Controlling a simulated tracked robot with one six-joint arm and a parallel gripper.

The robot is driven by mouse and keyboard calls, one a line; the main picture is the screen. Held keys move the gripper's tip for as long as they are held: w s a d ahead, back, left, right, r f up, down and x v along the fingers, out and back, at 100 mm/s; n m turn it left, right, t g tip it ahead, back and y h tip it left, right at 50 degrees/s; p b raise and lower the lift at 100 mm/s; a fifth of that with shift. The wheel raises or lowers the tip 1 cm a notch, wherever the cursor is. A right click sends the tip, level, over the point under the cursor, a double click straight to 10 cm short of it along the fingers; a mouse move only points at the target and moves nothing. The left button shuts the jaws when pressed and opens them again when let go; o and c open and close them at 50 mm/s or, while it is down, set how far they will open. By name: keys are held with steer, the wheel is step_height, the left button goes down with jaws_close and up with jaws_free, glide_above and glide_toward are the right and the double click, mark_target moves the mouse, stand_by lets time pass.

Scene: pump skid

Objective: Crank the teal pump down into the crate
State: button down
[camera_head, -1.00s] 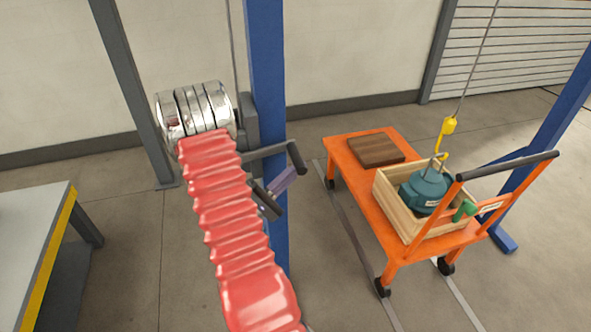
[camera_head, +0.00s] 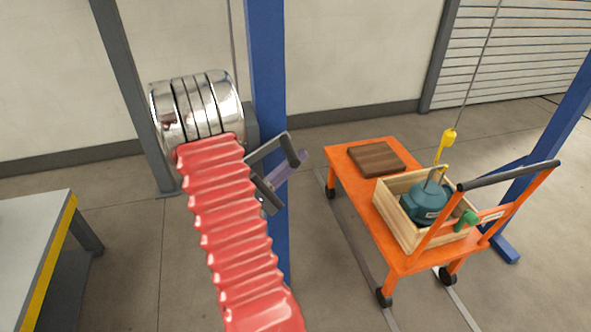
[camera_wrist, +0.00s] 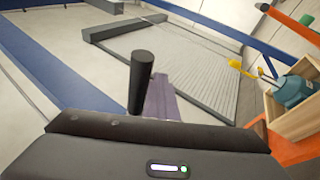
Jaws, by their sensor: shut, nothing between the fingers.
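The teal pump (camera_head: 422,205) sits low within the walls of the wooden crate (camera_head: 408,237), under a yellow hook block (camera_head: 449,138) on a cable. I cannot tell whether its base touches the crate floor. The pump (camera_wrist: 291,91) and crate (camera_wrist: 297,119) also show at the right of the wrist view. The winch crank (camera_head: 268,148) is a grey arm with a black grip (camera_head: 293,151). My gripper (camera_head: 287,169), with purple fingers, is shut and empty beside the grip. In the wrist view the black grip (camera_wrist: 141,82) stands just left of my fingers (camera_wrist: 161,98).
The orange cart (camera_head: 366,203) carries the crate and a brown wooden block (camera_head: 376,158). Its black push bar (camera_head: 508,175) rises in front, with a green piece (camera_head: 467,219) below. A blue post (camera_head: 267,70) stands behind the crank. A yellow-edged table (camera_head: 35,240) is at left.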

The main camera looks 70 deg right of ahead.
steer(key=shift+r, duration=1.7)
